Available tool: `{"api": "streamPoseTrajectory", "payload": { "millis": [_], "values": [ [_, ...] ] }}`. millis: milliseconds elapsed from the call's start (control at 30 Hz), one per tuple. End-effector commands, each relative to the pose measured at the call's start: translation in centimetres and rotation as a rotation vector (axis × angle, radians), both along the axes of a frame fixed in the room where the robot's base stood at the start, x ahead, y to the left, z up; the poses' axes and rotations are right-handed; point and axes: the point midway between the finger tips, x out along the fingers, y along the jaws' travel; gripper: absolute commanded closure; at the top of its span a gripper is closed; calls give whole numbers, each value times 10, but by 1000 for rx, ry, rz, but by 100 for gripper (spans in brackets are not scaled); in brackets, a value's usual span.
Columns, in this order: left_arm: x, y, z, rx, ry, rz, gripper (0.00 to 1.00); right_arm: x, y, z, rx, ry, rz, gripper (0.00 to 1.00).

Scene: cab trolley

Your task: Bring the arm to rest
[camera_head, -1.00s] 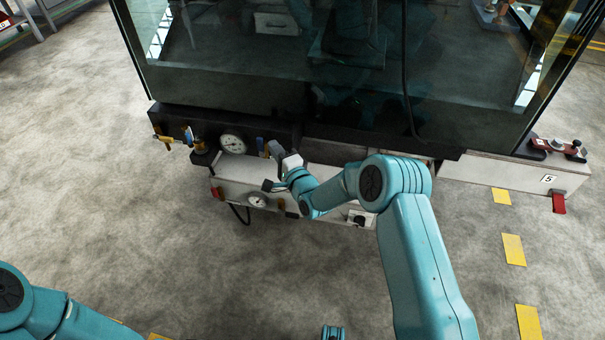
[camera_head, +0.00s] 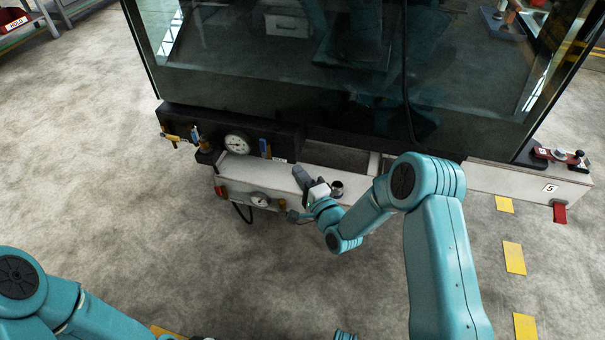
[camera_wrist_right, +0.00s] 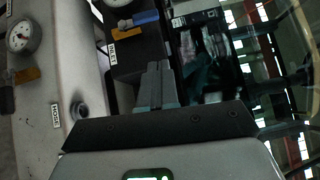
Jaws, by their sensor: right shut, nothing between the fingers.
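My right arm is teal and reaches in from the lower right in the head view. Its right gripper (camera_head: 300,175) is shut and empty, over the pale ledge below the cab's window, right of the large gauge. In the right wrist view, the gripper's fingers (camera_wrist_right: 155,82) are together with nothing between them. A dark panel with a blue handle lies beyond them; whether they touch it I cannot tell. My left arm (camera_head: 40,300) shows only in part at the lower left of the head view; its gripper is out of frame.
A large gauge (camera_head: 237,144), a blue-handled valve (camera_head: 265,148) and a smaller gauge (camera_head: 260,200) sit near the gripper. The glass cab (camera_head: 330,75) stands behind. A red-based lever unit (camera_head: 558,155) is far right. Open concrete floor lies in front, with yellow markings (camera_head: 514,257).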

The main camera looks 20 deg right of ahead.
Motion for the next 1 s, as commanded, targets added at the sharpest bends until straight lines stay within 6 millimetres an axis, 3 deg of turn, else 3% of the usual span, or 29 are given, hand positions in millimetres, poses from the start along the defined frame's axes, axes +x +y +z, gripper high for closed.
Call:
{"api": "streamPoseTrajectory", "payload": {
  "millis": [667,733,833,900,1000],
  "values": [
    [0,0,1,0,0,-1,57,-6,-1,6,-1,-10,5,100],
    [0,0,1,0,0,-1,57,-19,6,2,8,39,13,100],
    [0,0,1,0,0,-1,57,-56,19,-43,-95,273,38,100],
    [0,0,1,0,0,-1,57,-96,28,-81,-251,465,99,100],
    [0,0,1,0,0,-1,57,-160,39,-124,-469,695,252,100]
  ]
}}
